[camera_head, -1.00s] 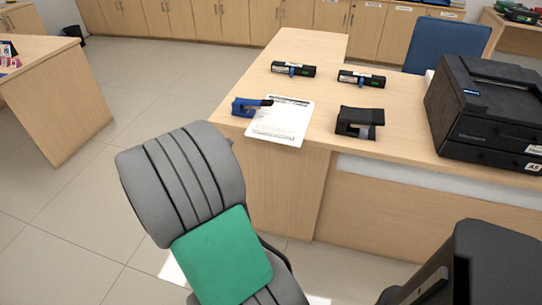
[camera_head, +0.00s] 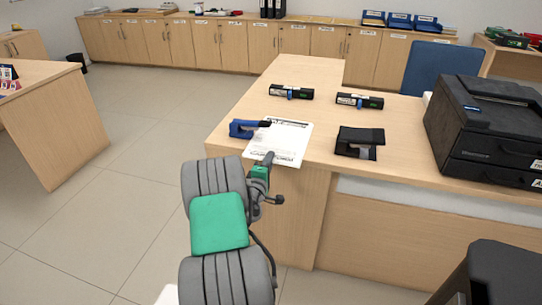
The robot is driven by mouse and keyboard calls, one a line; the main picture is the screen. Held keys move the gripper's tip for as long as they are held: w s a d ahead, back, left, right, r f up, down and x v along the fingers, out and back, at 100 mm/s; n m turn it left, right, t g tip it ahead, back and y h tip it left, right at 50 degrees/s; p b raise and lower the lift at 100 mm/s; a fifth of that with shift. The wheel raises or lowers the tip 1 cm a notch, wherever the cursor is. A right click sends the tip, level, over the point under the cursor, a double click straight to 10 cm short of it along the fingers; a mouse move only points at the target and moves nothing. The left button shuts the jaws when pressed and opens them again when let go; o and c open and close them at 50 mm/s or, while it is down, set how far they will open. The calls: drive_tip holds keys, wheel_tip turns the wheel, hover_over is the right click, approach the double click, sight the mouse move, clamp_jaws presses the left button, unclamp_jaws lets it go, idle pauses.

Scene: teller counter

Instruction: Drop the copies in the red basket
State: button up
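The copies show as a printed white sheet (camera_head: 292,143) lying on the wooden counter, its near edge close to the counter's front edge. Whether it is one sheet or a stack, I cannot tell. My gripper (camera_head: 268,159) is at the sheet's near left edge, seen from behind and partly covering it. Its fingers look very small here, so I cannot tell if they are open, shut or touching the paper.
A blue stapler (camera_head: 247,128) overlaps the sheet's left side. A black hole punch (camera_head: 359,142) stands to the right. Two dark stamp-like devices (camera_head: 291,91) (camera_head: 359,100) lie behind. A black printer (camera_head: 487,125) fills the counter's right. Open floor (camera_head: 130,190) lies left.

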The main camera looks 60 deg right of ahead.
drive_tip(key=shift+d, duration=0.4)
drive_tip(key=shift+w, duration=0.1)
clamp_jaws()
drive_tip(key=shift+r, duration=0.1)
idle(1.0)
wheel_tip(320, 180, up, 2)
drive_tip(key=shift+r+p, duration=0.25)
drive_tip(key=shift+p, duration=0.9)
drive_tip(key=shift+f, duration=0.1)
drive_tip(key=s+a+r, duration=0.1)
drive_tip(key=a+r, duration=0.1)
drive_tip(key=a, duration=0.5)
drive_tip(key=s+a+r, duration=0.1)
drive_tip(key=a+r, duration=0.2)
drive_tip(key=a, duration=0.4)
drive_tip(key=shift+s+r, duration=0.1)
